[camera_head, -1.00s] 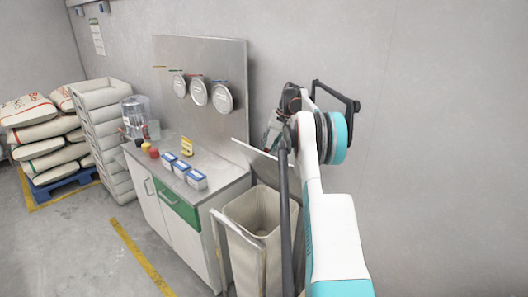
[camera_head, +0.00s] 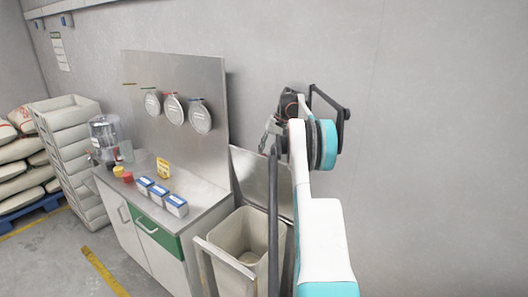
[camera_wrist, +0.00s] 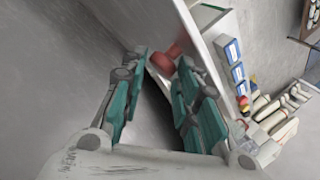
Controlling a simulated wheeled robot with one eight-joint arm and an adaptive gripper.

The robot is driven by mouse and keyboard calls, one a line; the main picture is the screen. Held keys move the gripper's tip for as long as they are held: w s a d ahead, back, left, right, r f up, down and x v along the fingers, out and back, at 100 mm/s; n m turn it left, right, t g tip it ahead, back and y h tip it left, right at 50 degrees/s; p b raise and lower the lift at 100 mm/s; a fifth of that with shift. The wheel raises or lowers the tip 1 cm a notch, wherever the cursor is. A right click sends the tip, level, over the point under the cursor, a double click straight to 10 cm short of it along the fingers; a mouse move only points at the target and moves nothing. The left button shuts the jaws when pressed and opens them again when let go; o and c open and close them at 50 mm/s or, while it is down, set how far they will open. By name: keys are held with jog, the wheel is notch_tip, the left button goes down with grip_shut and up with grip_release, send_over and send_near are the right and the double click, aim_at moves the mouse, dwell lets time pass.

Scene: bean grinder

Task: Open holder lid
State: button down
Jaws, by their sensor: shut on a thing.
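The holder is a beige bin (camera_head: 233,240) in a metal frame beside the counter, with its top uncovered. Its flat grey metal lid (camera_head: 262,178) stands raised at the back of the bin, near the wall. My gripper (camera_wrist: 161,66) shows two teal-padded fingers in the wrist view, with the grey lid (camera_wrist: 150,125) between them. It is shut on the lid. A red rounded part (camera_wrist: 164,62) shows at the fingertips; I cannot tell what it belongs to. In the head view my arm partly hides the gripper and the lid's right side.
A counter (camera_head: 200,190) left of the bin carries blue-and-white boxes (camera_head: 160,194), a yellow sign (camera_head: 163,168), coloured knobs (camera_head: 122,173) and a clear-topped grinder (camera_head: 104,138). White stacked crates (camera_head: 65,150) and sacks (camera_head: 15,150) stand farther left. A bare wall (camera_head: 430,120) is behind my arm.

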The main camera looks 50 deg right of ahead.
jog(key=shift+s+d+f, duration=0.4)
jog(key=shift+d+f, duration=0.15)
jog(key=shift+f, duration=0.15)
jog(key=c, duration=1.4)
grip_release()
jog(key=shift+c, duration=0.2)
jog(key=shift+o, duration=0.6)
jog(key=shift+s+d+f, duration=0.1)
jog(key=shift+d+f, duration=0.05)
jog(key=shift+d, duration=0.2)
jog(key=shift+d+f, duration=0.15)
jog(key=shift+d, duration=0.05)
jog(key=shift+w+a, duration=0.1)
jog(key=shift+w, duration=0.25)
jog(key=shift+a, duration=0.1)
jog(key=shift+w, duration=0.1)
